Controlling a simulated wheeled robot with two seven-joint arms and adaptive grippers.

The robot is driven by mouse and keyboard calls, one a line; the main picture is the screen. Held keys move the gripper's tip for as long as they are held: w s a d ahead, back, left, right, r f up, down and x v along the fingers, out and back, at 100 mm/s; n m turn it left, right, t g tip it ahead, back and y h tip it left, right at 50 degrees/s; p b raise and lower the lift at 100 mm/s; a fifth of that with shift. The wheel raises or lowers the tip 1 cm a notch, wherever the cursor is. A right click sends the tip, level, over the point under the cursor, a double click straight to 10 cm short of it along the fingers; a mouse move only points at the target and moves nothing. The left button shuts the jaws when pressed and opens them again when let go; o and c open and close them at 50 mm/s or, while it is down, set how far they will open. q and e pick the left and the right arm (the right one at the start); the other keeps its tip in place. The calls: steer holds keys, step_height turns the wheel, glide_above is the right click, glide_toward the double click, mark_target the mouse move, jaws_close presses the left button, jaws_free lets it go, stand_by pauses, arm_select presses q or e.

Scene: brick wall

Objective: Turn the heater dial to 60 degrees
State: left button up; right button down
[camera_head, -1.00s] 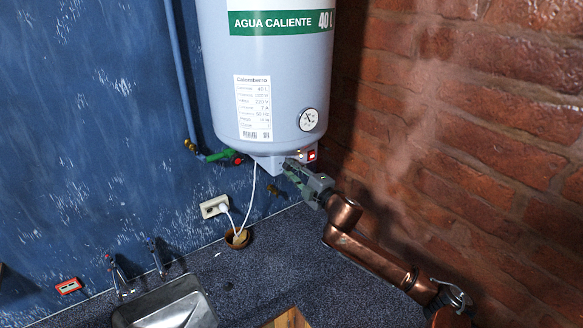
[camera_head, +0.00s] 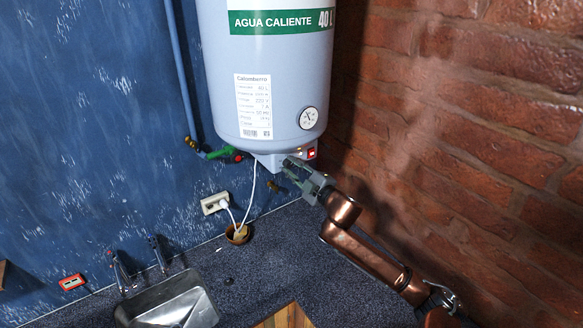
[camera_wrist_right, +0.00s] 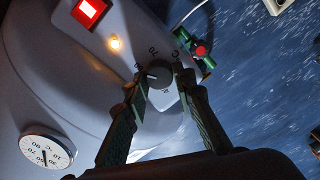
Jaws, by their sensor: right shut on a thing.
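The white water heater (camera_head: 285,85) hangs against the blue wall near the brick corner. Its heater dial (camera_wrist_right: 159,74) is a dark round knob on the underside panel, with a white pointer line and partly hidden scale marks, "70" among them. My right gripper (camera_wrist_right: 161,80) is shut on the dial, one finger on each side. I cannot read the dial's exact setting. My left gripper is not in view.
A lit red switch (camera_wrist_right: 90,9) and an orange lamp (camera_wrist_right: 115,43) sit beside the dial. The heater also carries a round gauge (camera_head: 308,118). A green valve (camera_head: 222,153), wall socket (camera_head: 214,204) and sink (camera_head: 172,304) are left. The brick wall (camera_head: 470,110) is close on the right.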

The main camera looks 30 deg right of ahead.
steer(key=c, duration=1.7)
jaws_free()
steer(key=shift+d, duration=0.1)
steer(key=shift+o, duration=0.5)
steer(key=s, duration=1.2)
steer(key=shift+d, duration=0.4)
